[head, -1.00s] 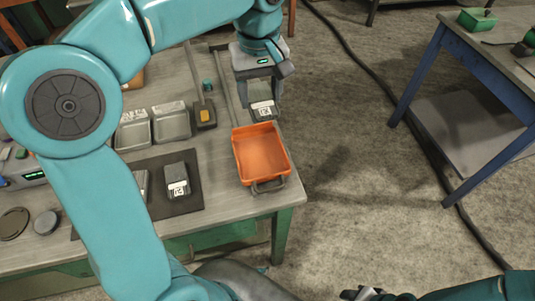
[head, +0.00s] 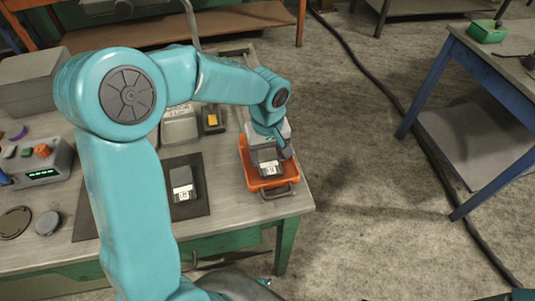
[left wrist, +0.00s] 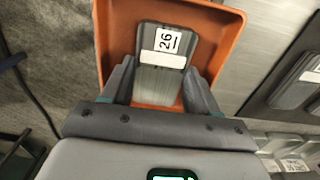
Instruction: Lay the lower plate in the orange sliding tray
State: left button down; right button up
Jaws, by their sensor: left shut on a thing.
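My left gripper (head: 268,152) is over the orange sliding tray (head: 282,188), shut on a grey plate (head: 269,168) with a white label. In the left wrist view, the plate (left wrist: 160,62) shows a label reading 26 between the two fingers (left wrist: 160,92). It lies within the outline of the orange tray (left wrist: 228,45); whether it touches the tray floor I cannot tell. Another grey labelled plate (head: 182,183) lies on the dark mat (head: 193,208). My right gripper is out of view.
A grey tray (head: 180,128) and a block with a yellow top (head: 212,120) stand behind the mat, partly behind my arm. A control box (head: 42,165) and round discs (head: 47,223) are at the left.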

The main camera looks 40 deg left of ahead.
aim_at(268, 159)
pick_arm(q)
jog(key=shift+f, duration=0.15)
jog(key=shift+f, duration=0.2)
jog(key=shift+c, duration=1.4)
grip_release()
jog(key=shift+r, duration=0.1)
notch_tip(268, 159, up, 12)
jog(key=shift+r+p, duration=0.15)
jog(key=shift+p, duration=0.3)
